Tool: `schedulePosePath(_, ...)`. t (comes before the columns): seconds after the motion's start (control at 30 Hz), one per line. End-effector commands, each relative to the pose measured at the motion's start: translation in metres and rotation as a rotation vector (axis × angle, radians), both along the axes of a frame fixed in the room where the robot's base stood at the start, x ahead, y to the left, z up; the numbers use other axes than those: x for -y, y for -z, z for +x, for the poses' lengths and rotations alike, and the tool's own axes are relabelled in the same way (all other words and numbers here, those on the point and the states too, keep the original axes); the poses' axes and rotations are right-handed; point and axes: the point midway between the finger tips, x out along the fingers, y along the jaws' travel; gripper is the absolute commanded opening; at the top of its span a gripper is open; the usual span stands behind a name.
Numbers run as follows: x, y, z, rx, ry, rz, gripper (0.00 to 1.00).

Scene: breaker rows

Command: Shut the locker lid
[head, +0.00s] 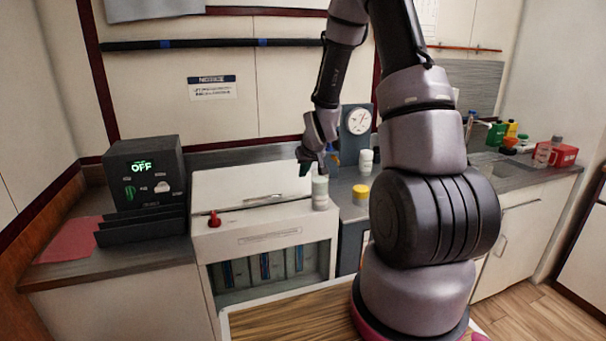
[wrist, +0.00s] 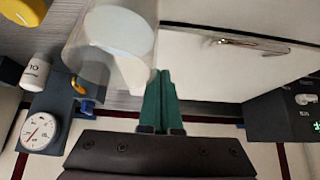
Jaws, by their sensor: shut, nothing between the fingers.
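The locker (head: 268,240) is a white cabinet at the left of centre in the head view. Its lid (head: 240,183) is a broad white panel on top with a slim metal handle near its front edge; how far it is raised is hard to tell. The lid (wrist: 225,70) and handle (wrist: 240,42) also show in the wrist view. My gripper (head: 305,167) is above the locker's right end, beside the lid. Its green fingers (wrist: 160,95) are together and empty, close to the lid's side edge in the wrist view.
A pale cylinder (head: 320,193) stands at the locker's right end, large and close in the wrist view (wrist: 110,50). A red knob (head: 214,219) is at the front left. A dark box reading OFF (head: 145,175) stands left; a gauge (head: 358,121) and yellow-lidded jar (head: 360,194) stand right.

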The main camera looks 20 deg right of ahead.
Motion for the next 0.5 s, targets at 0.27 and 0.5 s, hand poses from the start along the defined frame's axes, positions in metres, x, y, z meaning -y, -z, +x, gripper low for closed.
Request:
schedulePosePath(0.27, 0.001, -0.043, -0.031, 0.004, 0.001, 0.0, 0.0)
schedulePosePath(0.5, 0.0, -0.071, -0.052, 0.003, -0.001, -0.001, 0.0)
